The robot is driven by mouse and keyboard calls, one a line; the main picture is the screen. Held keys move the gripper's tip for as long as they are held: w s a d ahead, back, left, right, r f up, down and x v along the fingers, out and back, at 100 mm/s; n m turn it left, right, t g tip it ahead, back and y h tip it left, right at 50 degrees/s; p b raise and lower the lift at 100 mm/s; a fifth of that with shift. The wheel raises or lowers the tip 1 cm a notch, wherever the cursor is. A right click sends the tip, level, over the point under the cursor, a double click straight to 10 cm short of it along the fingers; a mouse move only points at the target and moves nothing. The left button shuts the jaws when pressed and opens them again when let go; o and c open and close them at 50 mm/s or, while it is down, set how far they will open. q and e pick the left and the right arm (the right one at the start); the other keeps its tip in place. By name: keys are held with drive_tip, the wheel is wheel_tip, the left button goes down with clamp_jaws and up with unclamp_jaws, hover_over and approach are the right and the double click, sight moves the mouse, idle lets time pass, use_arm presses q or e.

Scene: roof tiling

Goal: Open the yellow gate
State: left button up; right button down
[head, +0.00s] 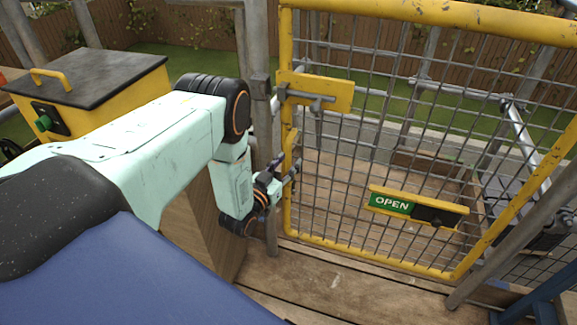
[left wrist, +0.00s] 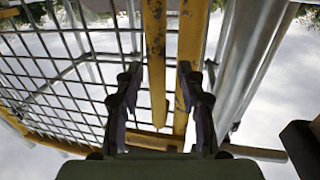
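The yellow gate (head: 520,24) has a yellow frame filled with grey wire mesh. It looks closed, standing across the opening in line with the grey post (head: 261,120). A yellow latch plate with a grey bolt (head: 312,97) is at its upper left. A green sign reading OPEN (head: 391,203) is lower on the mesh. My left gripper (head: 287,174) is at the gate's left edge, below the latch. In the left wrist view, its fingers (left wrist: 160,78) are apart with yellow bars (left wrist: 155,60) between or beyond them; contact cannot be told. My right gripper is out of view.
A yellow box with a dark lid (head: 90,75) stands at the left. A wooden block (head: 195,225) is below my left arm. Planks (head: 340,285) cover the floor before the gate. A wooden deck with grey rails (head: 535,150) lies behind it. A slanted grey pole (head: 515,240) is at right.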

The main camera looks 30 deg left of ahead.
use_arm(q)
drive_tip(key=shift+w+d, duration=0.1)
drive_tip(key=shift+w, duration=0.2)
clamp_jaws()
idle(0.6)
